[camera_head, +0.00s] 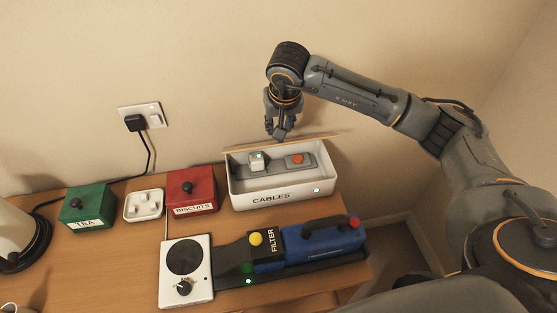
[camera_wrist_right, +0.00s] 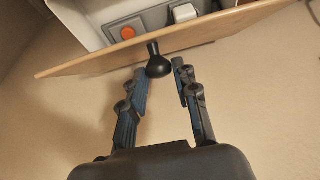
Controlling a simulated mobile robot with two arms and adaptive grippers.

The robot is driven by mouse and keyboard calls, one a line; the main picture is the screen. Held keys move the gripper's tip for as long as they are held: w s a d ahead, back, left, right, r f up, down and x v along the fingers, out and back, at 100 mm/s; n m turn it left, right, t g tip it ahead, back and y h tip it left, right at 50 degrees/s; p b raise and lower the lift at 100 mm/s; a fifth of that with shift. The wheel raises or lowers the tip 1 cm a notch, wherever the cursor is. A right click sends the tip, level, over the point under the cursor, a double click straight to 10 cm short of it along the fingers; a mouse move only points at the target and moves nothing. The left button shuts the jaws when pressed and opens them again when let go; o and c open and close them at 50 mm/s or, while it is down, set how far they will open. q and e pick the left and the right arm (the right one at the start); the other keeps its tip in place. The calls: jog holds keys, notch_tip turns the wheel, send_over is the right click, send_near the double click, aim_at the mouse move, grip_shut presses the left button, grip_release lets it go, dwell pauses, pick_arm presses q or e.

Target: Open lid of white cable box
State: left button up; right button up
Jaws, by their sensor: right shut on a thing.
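The white cable box (camera_head: 275,200), labelled CABLES, stands at the back right of the desk with its top open. Its wooden lid (camera_head: 250,148) shows edge-on along the box's back rim, swung up; in the wrist view the lid (camera_wrist_right: 90,62) slants across the top. My right gripper (camera_head: 279,135) is behind the lid's upper edge. In the wrist view its fingers (camera_wrist_right: 160,68) are shut on the lid's black knob (camera_wrist_right: 157,66). My left gripper is not in view.
Inside the box lie a grey power strip with an orange switch (camera_head: 298,159) and a white plug (camera_head: 257,160). A blue FILTER device (camera_head: 318,246) lies in front.

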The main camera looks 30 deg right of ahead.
jog(key=shift+w+d+r, duration=0.1)
jog(key=shift+w+r, duration=0.15)
jog(key=shift+w, duration=0.1)
jog(key=shift+w+d+r, duration=0.15)
jog(key=shift+w+r, duration=0.15)
jog(key=shift+w, duration=0.25)
jog(key=shift+w+d+r, duration=0.15)
jog(key=shift+w+r, duration=0.1)
jog(key=shift+w, duration=0.3)
jog(key=o, duration=1)
jog(key=shift+f, duration=0.1)
